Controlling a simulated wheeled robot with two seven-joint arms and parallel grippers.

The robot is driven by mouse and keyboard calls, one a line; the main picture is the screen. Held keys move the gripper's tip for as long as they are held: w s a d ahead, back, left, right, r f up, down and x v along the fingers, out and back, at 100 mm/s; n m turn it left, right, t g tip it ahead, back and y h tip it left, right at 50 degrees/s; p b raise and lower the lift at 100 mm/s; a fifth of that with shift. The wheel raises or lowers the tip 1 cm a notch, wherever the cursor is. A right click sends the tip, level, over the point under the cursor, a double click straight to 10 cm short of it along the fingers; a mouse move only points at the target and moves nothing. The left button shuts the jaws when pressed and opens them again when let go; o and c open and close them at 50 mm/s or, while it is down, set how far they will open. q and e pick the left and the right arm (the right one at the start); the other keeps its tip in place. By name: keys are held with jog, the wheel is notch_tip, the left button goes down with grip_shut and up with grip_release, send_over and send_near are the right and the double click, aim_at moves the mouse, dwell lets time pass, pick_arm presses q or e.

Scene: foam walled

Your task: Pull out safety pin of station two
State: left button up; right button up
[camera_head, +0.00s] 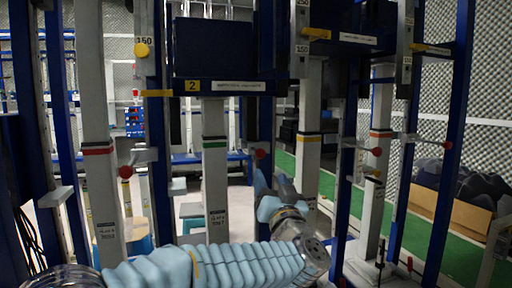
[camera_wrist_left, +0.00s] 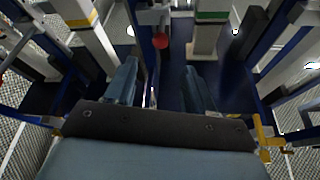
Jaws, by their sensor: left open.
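Station two is a dark blue box (camera_head: 225,50) between white and blue posts, with a yellow label "2" (camera_head: 193,85) on its lower edge. A red ball knob (camera_head: 260,154) sits on a bracket at its right post; a red knob (camera_wrist_left: 160,41) also shows ahead of my fingers in the left wrist view. A yellow bar (camera_head: 157,92) sticks out at the box's left. I cannot tell which part is the safety pin. My left gripper (camera_head: 268,183) is open and empty, just below the red knob and apart from it. My right gripper is out of view.
Another red knob (camera_head: 125,172) is at the left post, and more (camera_head: 377,152) stand at the right station. Yellow bars (camera_head: 316,33) project from the right posts. Upright posts crowd both sides of my arm. A green floor strip (camera_head: 440,235) runs at the right.

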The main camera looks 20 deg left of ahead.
aim_at(262, 155)
pick_arm(q)
jog(key=p+x, duration=0.3)
jog(key=x, duration=1)
jog(key=shift+w+a+r, duration=0.1)
jog(key=shift+w+a, duration=0.05)
jog(key=shift+w, duration=0.15)
grip_shut()
